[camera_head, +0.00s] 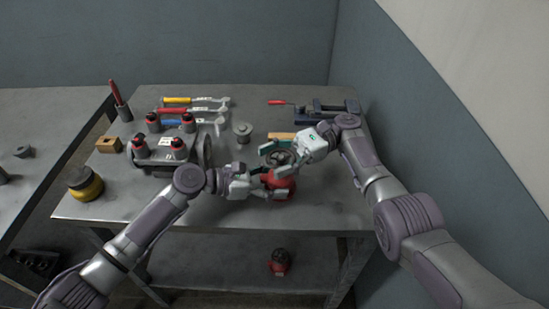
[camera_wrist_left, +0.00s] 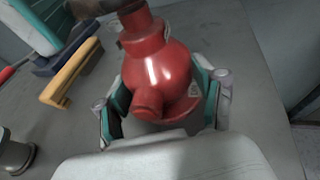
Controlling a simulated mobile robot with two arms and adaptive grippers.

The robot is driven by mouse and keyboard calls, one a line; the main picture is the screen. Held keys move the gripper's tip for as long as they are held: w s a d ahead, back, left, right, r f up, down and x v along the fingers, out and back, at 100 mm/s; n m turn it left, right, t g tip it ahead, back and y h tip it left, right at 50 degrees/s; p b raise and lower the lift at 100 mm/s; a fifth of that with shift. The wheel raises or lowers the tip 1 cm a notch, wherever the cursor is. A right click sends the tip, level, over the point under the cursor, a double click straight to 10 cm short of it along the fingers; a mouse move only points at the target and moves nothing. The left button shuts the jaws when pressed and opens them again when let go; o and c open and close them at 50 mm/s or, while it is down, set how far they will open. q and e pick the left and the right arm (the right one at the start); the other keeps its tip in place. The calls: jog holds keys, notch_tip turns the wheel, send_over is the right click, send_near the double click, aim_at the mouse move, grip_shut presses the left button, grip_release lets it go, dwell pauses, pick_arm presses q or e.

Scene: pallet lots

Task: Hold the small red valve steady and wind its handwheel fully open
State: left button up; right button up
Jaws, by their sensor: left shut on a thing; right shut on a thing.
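The small red valve (camera_head: 283,186) stands near the front edge of the metal table. In the left wrist view its round red body (camera_wrist_left: 158,75) fills the middle. My left gripper (camera_head: 268,186) is shut on the valve body, with a finger on each side. The dark handwheel (camera_head: 279,157) sits on top of the valve. My right gripper (camera_head: 279,154) comes from the right and is shut on the handwheel, with fingers on its rim. The wheel's stem is mostly hidden in the head view.
A grey device with red-topped parts (camera_head: 165,152) stands left of my left gripper. A yellow-black pot (camera_head: 85,184) stands front left.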

aim_at(275, 160)
jog(key=shift+s+a+f, duration=0.1)
jog(key=shift+s+f, duration=0.05)
jog(key=o, duration=1.1)
notch_tip(275, 160, up, 10)
jog(key=shift+r, duration=0.1)
jog(key=shift+o, duration=0.3)
